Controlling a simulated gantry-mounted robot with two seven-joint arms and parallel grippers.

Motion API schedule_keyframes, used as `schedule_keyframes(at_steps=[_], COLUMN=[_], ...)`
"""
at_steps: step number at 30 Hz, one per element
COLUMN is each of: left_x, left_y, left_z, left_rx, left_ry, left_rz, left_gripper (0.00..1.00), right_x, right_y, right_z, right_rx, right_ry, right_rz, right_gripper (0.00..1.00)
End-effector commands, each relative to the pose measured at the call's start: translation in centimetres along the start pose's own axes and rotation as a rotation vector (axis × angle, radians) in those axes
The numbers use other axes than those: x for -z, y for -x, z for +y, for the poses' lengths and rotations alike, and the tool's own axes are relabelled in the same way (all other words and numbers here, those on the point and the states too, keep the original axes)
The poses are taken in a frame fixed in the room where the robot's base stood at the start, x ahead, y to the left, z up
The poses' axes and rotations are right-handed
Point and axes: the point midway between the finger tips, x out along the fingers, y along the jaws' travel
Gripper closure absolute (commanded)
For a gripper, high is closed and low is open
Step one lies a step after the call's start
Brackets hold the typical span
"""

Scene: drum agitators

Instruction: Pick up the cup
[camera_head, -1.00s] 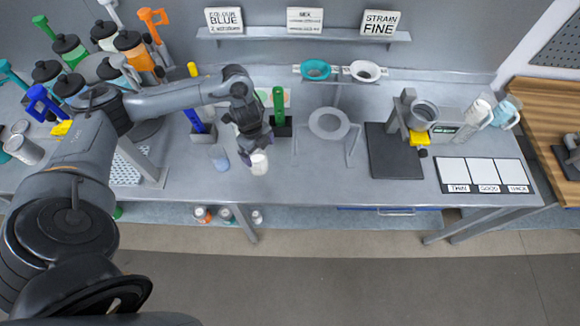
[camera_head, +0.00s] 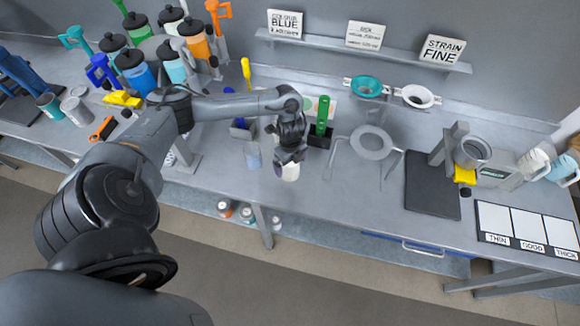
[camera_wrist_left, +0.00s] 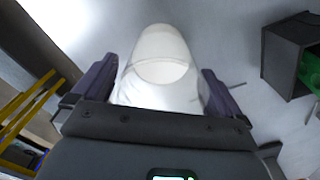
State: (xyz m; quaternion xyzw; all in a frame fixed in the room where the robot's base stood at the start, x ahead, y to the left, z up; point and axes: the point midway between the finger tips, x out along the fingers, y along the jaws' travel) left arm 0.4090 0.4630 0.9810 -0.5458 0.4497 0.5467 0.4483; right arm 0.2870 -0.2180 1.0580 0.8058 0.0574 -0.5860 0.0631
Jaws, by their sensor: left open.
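A whitish, partly see-through cup (camera_head: 290,172) stands on the grey bench near its front edge. In the left wrist view the cup (camera_wrist_left: 162,55) lies between the two purple-dark fingers. My left gripper (camera_head: 289,158) is right at the cup, with its fingers apart on either side of it. In the left wrist view the gripper (camera_wrist_left: 160,90) is open, and small gaps show between the fingers and the cup's wall. The gripper hides the upper part of the cup in the head view. My right gripper is not in view.
Several lidded containers (camera_head: 133,66) crowd the back left.

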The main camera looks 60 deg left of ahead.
Motion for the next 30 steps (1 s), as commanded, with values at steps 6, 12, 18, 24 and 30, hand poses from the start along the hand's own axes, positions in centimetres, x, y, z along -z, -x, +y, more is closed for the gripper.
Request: schedule_keyframes(at_steps=[6,12,18,24,30], left_x=[0.0,0.0,0.0,0.0,0.0], left_y=[-1.6,-1.6,-1.6,-1.6,-1.5], left_z=[-0.1,-0.1,-0.1,-0.1,-0.1], left_rx=[0.002,0.003,0.002,0.003,0.003], left_ry=[0.001,0.0,0.0,0.0,0.0], left_rz=[0.0,0.0,0.0,0.0,0.0], left_gripper=[0.0,0.0,0.28,0.56,0.56], right_x=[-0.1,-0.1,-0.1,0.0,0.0], right_y=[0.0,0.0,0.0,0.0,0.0], right_z=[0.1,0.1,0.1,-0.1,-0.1], right_rx=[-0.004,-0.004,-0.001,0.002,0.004], right_ry=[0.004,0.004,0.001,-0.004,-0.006], right_rz=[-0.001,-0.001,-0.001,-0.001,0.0], right_gripper=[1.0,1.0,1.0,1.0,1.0])
